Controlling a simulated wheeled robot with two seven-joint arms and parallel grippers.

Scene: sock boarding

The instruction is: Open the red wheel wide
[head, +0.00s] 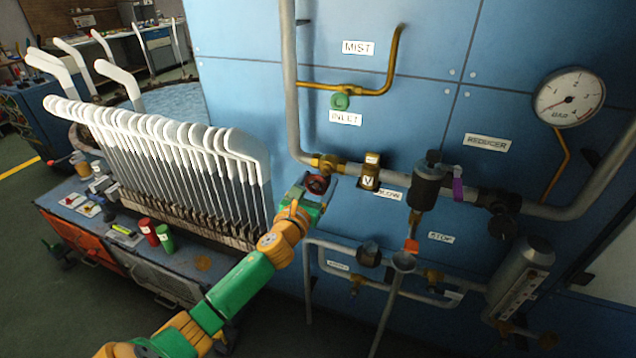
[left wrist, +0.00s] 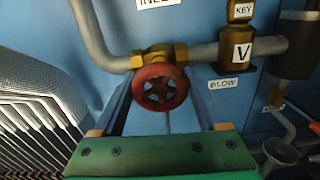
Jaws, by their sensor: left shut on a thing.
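The red wheel (head: 317,183) is a small round valve handwheel on a brass fitting in the grey pipe, below the INLET label. In the left wrist view the red wheel (left wrist: 160,88) faces me, its spokes and dark openings showing. My left gripper (head: 314,190) reaches up to it from the lower left. In the left wrist view its two blue fingers lie on either side of the wheel, and the gripper is shut on it. The fingertips are partly hidden behind the wheel's sides. My right gripper is not in view.
The blue wall panel carries a green knob (head: 340,101) above, a brass piece marked V (head: 370,172) right of the wheel, and a gauge (head: 569,97). White sock boards (head: 165,140) stand close on the left. Grey pipes run below.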

